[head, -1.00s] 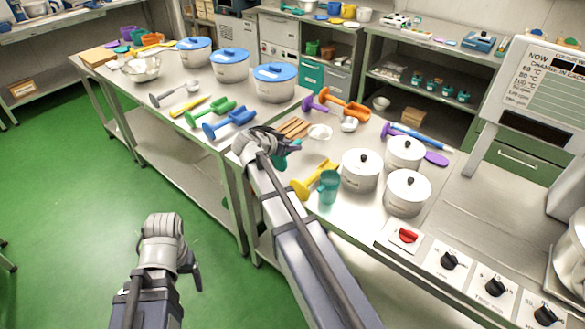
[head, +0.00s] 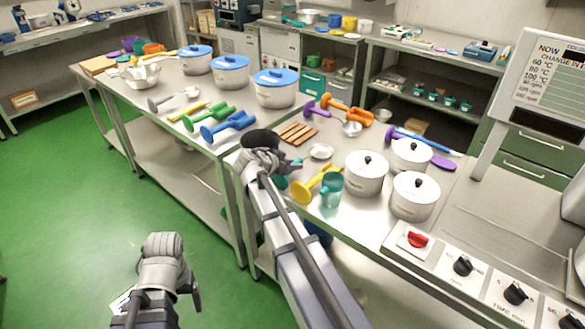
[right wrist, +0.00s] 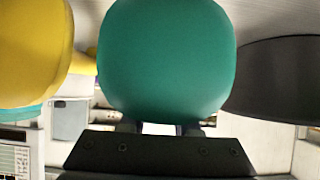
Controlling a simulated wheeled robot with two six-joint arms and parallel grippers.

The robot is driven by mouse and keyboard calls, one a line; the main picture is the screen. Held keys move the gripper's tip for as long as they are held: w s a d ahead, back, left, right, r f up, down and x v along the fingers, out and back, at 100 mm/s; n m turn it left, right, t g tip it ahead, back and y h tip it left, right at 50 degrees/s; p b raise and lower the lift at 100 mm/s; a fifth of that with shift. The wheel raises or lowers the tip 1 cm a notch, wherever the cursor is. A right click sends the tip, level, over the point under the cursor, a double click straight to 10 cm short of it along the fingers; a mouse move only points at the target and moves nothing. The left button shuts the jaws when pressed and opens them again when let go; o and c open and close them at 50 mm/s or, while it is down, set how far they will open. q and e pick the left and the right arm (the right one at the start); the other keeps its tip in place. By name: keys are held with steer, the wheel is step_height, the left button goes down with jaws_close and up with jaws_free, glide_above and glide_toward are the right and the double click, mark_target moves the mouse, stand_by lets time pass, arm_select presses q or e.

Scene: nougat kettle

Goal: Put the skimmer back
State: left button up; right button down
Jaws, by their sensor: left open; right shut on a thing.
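My right gripper (head: 280,160) is over the near edge of the table, left of the yellow scoop. It is shut on a teal rounded thing (right wrist: 167,60), which fills the middle of the right wrist view. A dark round disc (head: 261,139) shows just behind this gripper, and a dark curved shape (right wrist: 282,80) lies at the right of the wrist view. I cannot tell whether disc and teal part are one tool, or which thing is the skimmer. My left gripper (head: 188,290) is open and empty, low over the green floor.
White lidded pots (head: 366,175) stand further right. Wooden sticks (head: 297,133) and a small white bowl (head: 320,151) lie behind. Blue and green scoops (head: 229,125) lie to the left.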

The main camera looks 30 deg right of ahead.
steer(key=shift+f, duration=0.15)
steer(key=c, duration=0.6)
jaws_free()
steer(key=shift+c, duration=0.2)
steer(key=shift+a+r, duration=0.1)
steer(key=shift+r, duration=0.25)
steer(key=p+v, duration=0.6)
steer(key=v, duration=0.5)
steer(key=s+a+f+n+g+y, duration=0.2)
steer(key=s+a+f+n+y, duration=0.2)
steer(key=s+a+n, duration=0.4)
steer(key=s+a+f+n+g+y, duration=0.2)
steer(key=s+a+f+n+y, duration=0.3)
steer(key=s+a+n, duration=0.4)
steer(key=s+a+f, duration=0.1)
steer(key=s+a, duration=0.3)
steer(key=a, duration=0.2)
steer(key=shift+s+g, duration=0.2)
steer(key=shift+g, duration=0.1)
